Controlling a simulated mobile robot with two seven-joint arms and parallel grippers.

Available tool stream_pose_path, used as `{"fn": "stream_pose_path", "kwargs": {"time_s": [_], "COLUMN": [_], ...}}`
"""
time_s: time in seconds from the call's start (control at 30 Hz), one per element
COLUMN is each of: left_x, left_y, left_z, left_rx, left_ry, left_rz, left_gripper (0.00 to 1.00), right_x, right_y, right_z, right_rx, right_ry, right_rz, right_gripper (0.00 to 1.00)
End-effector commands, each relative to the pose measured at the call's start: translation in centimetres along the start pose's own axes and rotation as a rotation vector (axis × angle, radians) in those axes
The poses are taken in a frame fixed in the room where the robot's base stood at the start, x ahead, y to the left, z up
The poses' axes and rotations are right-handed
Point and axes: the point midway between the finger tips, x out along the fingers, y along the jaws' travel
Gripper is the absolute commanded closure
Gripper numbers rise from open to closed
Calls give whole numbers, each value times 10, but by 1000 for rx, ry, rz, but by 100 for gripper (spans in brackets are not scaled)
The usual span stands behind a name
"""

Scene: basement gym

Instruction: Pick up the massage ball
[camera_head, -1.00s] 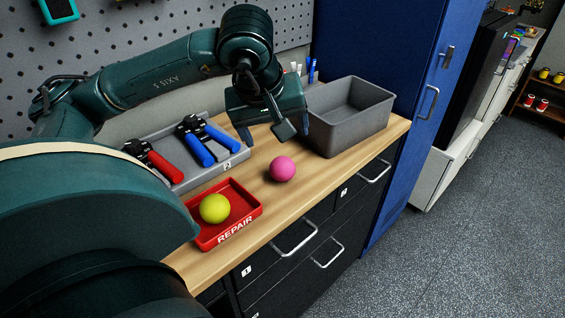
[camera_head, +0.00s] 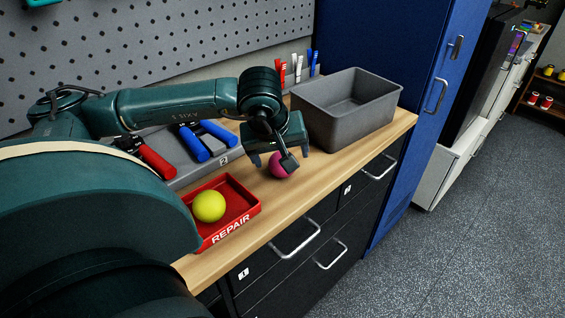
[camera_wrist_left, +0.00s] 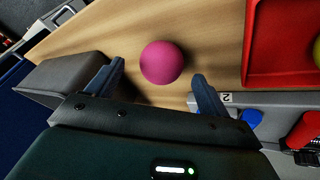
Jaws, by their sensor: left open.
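A pink massage ball (camera_head: 278,166) sits on the wooden bench top, partly hidden by my left gripper in the head view. A yellow-green ball (camera_head: 208,207) sits in the red tray marked REPAIR (camera_head: 246,211). My left gripper (camera_head: 274,164) is open, low over the bench at the pink ball. In the left wrist view the pink ball (camera_wrist_left: 162,62) lies between and just beyond the two open fingertips (camera_wrist_left: 158,78), with gaps on both sides. I cannot tell whether the fingers reach down around it. My right gripper is not in view.
A grey bin (camera_head: 347,129) stands right of the gripper at the back. A grey tray (camera_head: 222,158) with red-handled and blue-handled tools lies to the left. A pegboard wall (camera_head: 150,55) is behind, and a blue cabinet (camera_head: 385,40) at right. Bare bench lies along the front edge.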

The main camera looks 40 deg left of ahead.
Motion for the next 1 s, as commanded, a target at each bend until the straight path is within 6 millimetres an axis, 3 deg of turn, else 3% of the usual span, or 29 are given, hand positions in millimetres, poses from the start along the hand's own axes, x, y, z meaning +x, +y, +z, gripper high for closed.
{"fn": "stream_pose_path", "kwargs": {"time_s": [0.2, 0.5, 1.0], "left_x": [29, 33, 33], "left_y": [-2, -2, -2], "left_z": [0, 0, 0], "left_rx": [0, 1, 0], "left_ry": [-3, -1, -1], "left_rz": [-1, 1, 1], "left_gripper": [20, 21, 62], "right_x": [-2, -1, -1], "right_y": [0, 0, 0], "right_z": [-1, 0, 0], "right_rx": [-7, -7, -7], "right_ry": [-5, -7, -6], "right_rz": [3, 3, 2], "right_gripper": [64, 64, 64]}}
